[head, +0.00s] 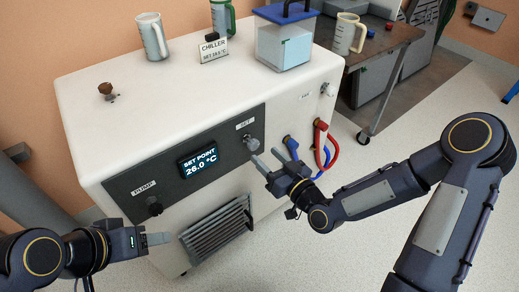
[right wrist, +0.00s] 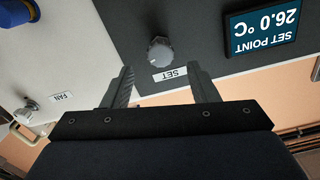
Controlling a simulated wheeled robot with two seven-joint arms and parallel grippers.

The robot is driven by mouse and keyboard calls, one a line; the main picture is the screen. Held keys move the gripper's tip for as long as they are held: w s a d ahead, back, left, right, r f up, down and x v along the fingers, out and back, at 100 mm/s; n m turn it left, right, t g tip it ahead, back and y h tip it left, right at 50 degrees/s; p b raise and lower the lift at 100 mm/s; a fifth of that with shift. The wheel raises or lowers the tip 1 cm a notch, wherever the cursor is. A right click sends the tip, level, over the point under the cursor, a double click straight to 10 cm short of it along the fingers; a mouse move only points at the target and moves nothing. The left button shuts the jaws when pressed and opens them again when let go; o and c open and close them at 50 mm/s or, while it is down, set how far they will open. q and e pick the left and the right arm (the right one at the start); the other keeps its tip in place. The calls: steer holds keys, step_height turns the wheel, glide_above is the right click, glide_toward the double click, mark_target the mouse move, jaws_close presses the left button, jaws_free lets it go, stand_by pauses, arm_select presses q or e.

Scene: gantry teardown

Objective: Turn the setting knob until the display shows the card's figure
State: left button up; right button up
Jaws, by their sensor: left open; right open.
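The grey SET knob (head: 251,142) sits on the chiller's dark front panel, below its SET label. It also shows in the right wrist view (right wrist: 160,51), just beyond and between my fingertips. The display (head: 198,161) reads SET POINT 26.0 °C. The card (head: 213,48) stands on the chiller top and reads CHILLER with a SET figure, too small to read surely. My right gripper (head: 274,150) is open in front of the knob, apparently not touching it. My left gripper (head: 150,239) is open and empty, low at the left, near the front grille.
Red and blue hoses (head: 323,150) hang right of the panel. A clear blue-lidded container (head: 285,42) and jugs (head: 152,36) stand on the chiller top.

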mark_target(256, 146)
steer(key=x, duration=0.7)
steer(key=c, duration=1)
